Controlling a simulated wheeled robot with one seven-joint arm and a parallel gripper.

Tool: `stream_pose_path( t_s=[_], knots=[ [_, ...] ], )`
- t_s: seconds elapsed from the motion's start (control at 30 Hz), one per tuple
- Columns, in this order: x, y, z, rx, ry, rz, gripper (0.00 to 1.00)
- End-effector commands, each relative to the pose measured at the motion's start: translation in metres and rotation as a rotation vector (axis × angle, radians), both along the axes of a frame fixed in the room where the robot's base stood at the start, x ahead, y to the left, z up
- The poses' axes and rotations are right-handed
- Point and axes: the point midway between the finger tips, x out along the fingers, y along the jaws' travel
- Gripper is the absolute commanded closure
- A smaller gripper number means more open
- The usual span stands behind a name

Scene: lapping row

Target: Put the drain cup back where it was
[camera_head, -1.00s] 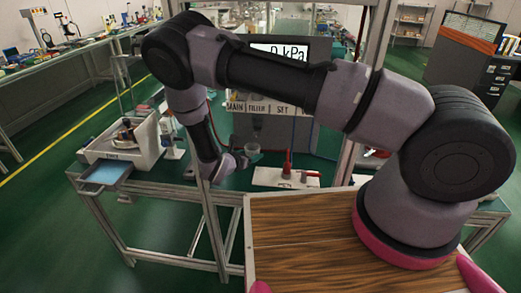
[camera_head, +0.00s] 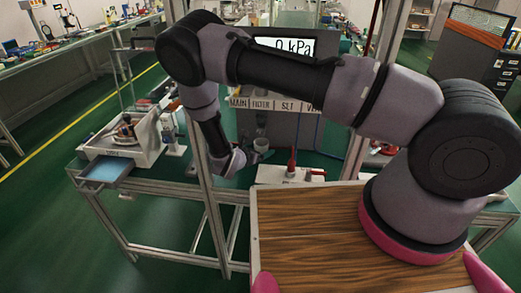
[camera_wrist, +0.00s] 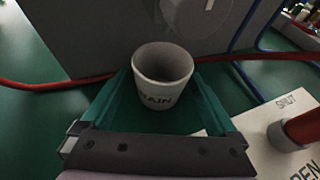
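The drain cup (camera_wrist: 162,82) is a pale grey, open-topped cup with dark lettering ending in "RAIN", upright in the wrist view. My gripper (camera_wrist: 163,88) has one green finger on each side of it, and both seem to touch its wall. In the head view the cup (camera_head: 261,145) shows small and whitish, just beside my gripper (camera_head: 243,158), in front of the grey panel (camera_head: 270,128). Whether the cup's base touches the green bench top is not clear. No marked place for the cup can be made out.
A white plate (camera_head: 285,175) with a red-handled valve (camera_head: 292,160) stands right of the cup; the wrist view shows its "SHUT" lettering. Red and blue hoses run behind the cup. A frame post (camera_head: 208,190) stands left of my gripper. A white machine with a blue tray (camera_head: 105,171) is further left.

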Motion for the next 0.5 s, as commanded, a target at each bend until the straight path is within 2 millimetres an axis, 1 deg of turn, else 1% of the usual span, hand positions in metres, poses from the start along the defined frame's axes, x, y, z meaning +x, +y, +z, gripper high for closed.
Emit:
stream_pose_path(
  t_s=[0.2,0.27,0.37,0.5],
  knots=[
    [0.0,0.0,0.004,0.001,-0.001,0.0,0.05],
    [-0.005,0.004,0.006,0.001,0.0,0.002,0.05],
    [-0.017,0.013,0.012,0.002,0.0,0.002,0.05],
    [-0.041,0.029,0.024,0.002,-0.001,0.003,0.05]
  ],
)
